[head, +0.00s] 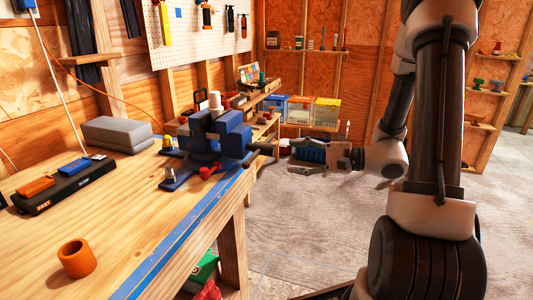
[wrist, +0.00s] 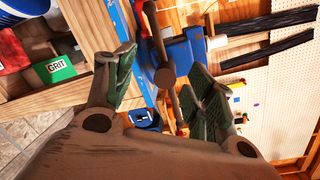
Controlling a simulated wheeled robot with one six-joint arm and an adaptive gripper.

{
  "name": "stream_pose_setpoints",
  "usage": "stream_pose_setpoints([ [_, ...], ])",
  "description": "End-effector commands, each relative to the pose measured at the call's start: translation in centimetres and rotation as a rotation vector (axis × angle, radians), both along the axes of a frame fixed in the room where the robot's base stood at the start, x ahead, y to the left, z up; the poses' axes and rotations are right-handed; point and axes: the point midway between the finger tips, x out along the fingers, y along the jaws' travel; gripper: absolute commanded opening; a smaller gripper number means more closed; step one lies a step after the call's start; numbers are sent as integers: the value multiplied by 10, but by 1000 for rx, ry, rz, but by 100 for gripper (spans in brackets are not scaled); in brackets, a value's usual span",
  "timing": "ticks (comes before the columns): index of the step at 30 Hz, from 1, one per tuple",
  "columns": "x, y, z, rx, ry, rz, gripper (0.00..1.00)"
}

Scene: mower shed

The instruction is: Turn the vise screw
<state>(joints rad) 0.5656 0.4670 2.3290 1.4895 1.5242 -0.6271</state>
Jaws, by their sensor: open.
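The blue vise (head: 205,140) is mounted at the right edge of the wooden workbench. Its dark screw end (head: 257,150) sticks out past the bench edge toward my gripper (head: 285,158). In the wrist view, the screw's round head (wrist: 164,76) and its long bar handle (wrist: 155,32) show between the fingers of my gripper (wrist: 166,80). The fingers, with green pads, are open and stand apart on either side of the handle. I cannot tell whether either pad touches it. Part of the blue vise body (wrist: 183,52) shows behind the screw.
On the workbench (head: 130,205) are an orange ring (head: 76,258), a black tray (head: 64,186) with orange and blue blocks, and a grey block (head: 117,134). Boxes (head: 300,111) stand on a shelf behind. The floor to the right of the bench is mostly clear.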

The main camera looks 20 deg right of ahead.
Motion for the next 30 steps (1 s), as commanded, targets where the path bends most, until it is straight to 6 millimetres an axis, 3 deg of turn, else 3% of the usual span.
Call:
stream_pose_setpoints([
  [3,19,-16,-8,55,-15,-92,55],
  [6,27,-19,-10,69,-23,-123,55],
  [21,68,38,-9,69,-24,-122,55],
  [30,71,41,-9,69,-24,-124,55],
])
